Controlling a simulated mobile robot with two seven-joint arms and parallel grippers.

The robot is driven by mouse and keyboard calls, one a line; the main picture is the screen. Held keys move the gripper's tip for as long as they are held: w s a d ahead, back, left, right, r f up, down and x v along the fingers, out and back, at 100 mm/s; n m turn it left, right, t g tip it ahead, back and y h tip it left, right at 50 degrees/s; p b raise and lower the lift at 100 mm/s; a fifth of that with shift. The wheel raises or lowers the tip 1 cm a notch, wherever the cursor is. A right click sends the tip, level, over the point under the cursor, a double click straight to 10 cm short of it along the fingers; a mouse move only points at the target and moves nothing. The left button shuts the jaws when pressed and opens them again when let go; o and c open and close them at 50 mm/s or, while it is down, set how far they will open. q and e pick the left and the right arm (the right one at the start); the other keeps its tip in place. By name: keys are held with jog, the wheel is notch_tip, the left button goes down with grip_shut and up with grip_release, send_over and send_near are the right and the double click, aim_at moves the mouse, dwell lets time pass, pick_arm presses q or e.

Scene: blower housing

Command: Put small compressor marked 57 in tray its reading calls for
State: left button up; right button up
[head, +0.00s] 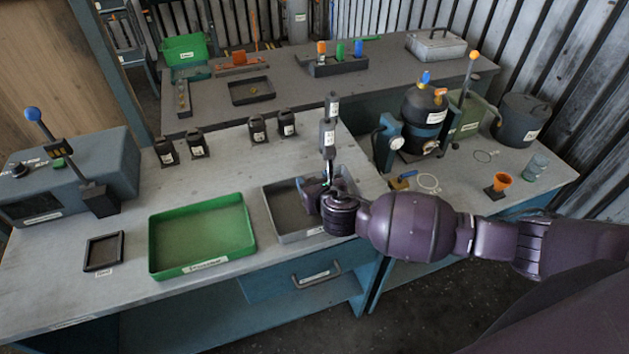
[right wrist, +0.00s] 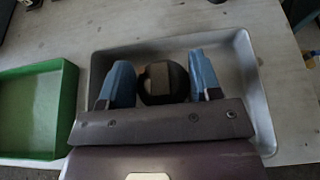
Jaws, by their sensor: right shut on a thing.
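My right gripper (head: 330,188) is over the grey tray (head: 275,214) at the middle of the bench. In the right wrist view its two blue fingers (right wrist: 162,85) are shut on a dark, round-topped small compressor (right wrist: 163,82). The compressor is inside the outline of the grey tray (right wrist: 238,75); I cannot tell whether it touches the floor. No number 57 is legible. The green tray (head: 205,262) stands empty to the left and also shows in the right wrist view (right wrist: 40,110). My left gripper is not in view.
Several black labelled compressors, one here (head: 166,151), stand along the bench's back. Dark labelled upright pieces (head: 328,133) stand just behind my right gripper. A blue-grey lever machine (head: 90,165) is at left, with a small dark frame (head: 103,252) near it. The bench front is clear.

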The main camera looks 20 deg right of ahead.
jog(key=o, duration=1.4)
jog(key=shift+f, duration=0.1)
